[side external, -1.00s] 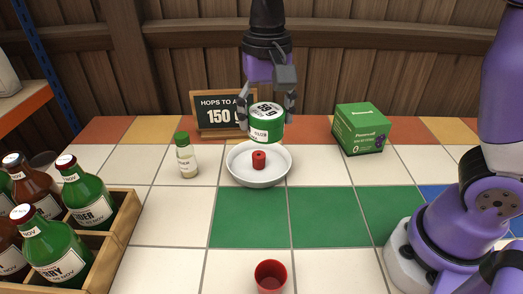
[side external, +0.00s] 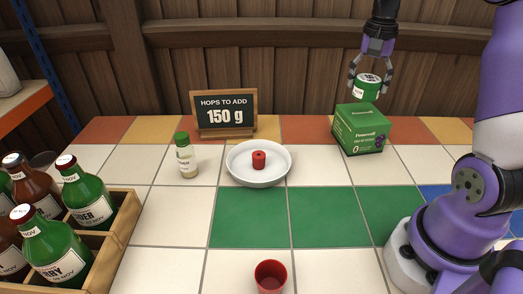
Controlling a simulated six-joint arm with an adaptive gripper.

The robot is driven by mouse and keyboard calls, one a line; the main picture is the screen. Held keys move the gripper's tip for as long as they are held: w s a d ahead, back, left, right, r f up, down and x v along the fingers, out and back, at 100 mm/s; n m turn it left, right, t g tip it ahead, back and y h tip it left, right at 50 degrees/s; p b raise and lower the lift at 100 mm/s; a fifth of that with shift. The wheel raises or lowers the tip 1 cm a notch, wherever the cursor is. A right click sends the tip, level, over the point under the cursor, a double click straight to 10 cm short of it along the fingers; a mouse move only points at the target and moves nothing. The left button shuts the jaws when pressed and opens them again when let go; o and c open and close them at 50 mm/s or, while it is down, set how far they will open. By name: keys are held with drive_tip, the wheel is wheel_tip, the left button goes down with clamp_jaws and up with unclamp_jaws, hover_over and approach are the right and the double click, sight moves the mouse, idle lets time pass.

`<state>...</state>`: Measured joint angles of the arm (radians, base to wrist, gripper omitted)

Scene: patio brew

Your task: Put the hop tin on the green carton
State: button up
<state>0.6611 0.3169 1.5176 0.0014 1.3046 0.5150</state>
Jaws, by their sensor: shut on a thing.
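The hop tin (side external: 367,88) is a short green can with a white top and a white label. My gripper (side external: 370,82) is shut on it, with a finger on either side. The tin is over the green carton (side external: 361,130), at the back right of the tiled table. The tin's lower edge is close to the carton's top; I cannot tell whether they touch.
A white dish (side external: 240,177) with a red piece (side external: 259,159) stands mid-table. Left of it are a small green-capped bottle (side external: 186,158) and a chalkboard (side external: 223,112) reading 150 g. A wooden crate (side external: 122,224) of bottles is front left. A red cup (side external: 270,276) stands in front.

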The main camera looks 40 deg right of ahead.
sight(367, 98)
drive_tip(key=shift+s+d+f, duration=0.15)
drive_tip(key=shift+d+f, duration=0.4)
drive_tip(key=shift+d, duration=0.2)
drive_tip(key=shift+f, duration=1.95)
drive_tip(key=shift+f, duration=0.15)
drive_tip(key=o, duration=1.1)
